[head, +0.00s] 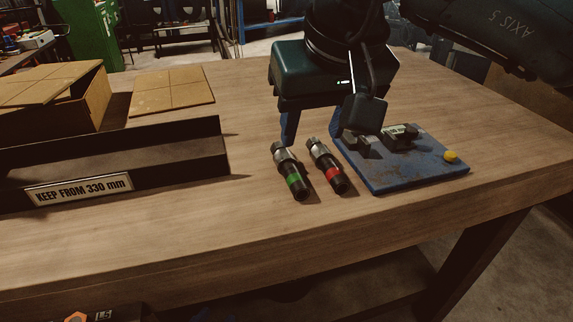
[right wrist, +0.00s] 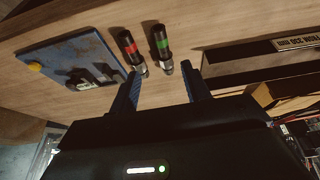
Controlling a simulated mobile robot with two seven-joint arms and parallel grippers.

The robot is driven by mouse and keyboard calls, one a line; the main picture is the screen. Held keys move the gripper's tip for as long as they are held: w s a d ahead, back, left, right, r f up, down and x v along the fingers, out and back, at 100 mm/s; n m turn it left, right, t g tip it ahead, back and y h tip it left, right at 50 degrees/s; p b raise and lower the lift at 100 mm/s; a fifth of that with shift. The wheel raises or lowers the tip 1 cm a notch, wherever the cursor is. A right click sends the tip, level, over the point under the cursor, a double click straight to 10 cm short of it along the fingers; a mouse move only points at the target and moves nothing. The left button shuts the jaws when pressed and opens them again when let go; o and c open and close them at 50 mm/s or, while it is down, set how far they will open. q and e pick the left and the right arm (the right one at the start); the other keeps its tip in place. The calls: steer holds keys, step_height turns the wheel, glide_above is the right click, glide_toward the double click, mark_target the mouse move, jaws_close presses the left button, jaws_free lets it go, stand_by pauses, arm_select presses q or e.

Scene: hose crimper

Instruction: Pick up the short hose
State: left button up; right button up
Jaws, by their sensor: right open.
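Two short dark hose pieces with silvery metal ends lie side by side on the table. One has a green band (head: 293,180) and the other a red band (head: 331,171). They look close in length, and I cannot tell which is shorter. My right gripper (head: 325,128) is above and just behind their metal ends, fingers down, open and empty. In the right wrist view, the green-banded hose (right wrist: 162,45) lies ahead of the gap between the fingertips (right wrist: 162,72), and the red-banded hose (right wrist: 131,50) lies to its left. My left gripper is not in view.
A blue plate (head: 395,180) with dark blocks and a yellow knob sits right of the hoses. A dark trough (head: 190,165) labelled "KEEP FROM 330 mm" stands at left, with a cardboard box (head: 85,110) behind. The table front is clear.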

glide_above(294, 173)
steer(key=s+d, duration=0.1)
steer(key=s, duration=0.2)
steer(key=f, duration=0.6)
steer(key=shift+w+d+f, duration=0.2)
steer(key=shift+f, duration=0.2)
steer(key=shift+w+a+x, duration=0.15)
steer(key=shift+x, duration=1.15)
steer(key=shift+w+a+x, duration=0.1)
steer(key=shift+a+x, duration=0.05)
steer(key=shift+x, duration=1.2)
steer(key=shift+r, duration=0.15)
steer(key=shift+c, duration=0.5)
jaws_close()
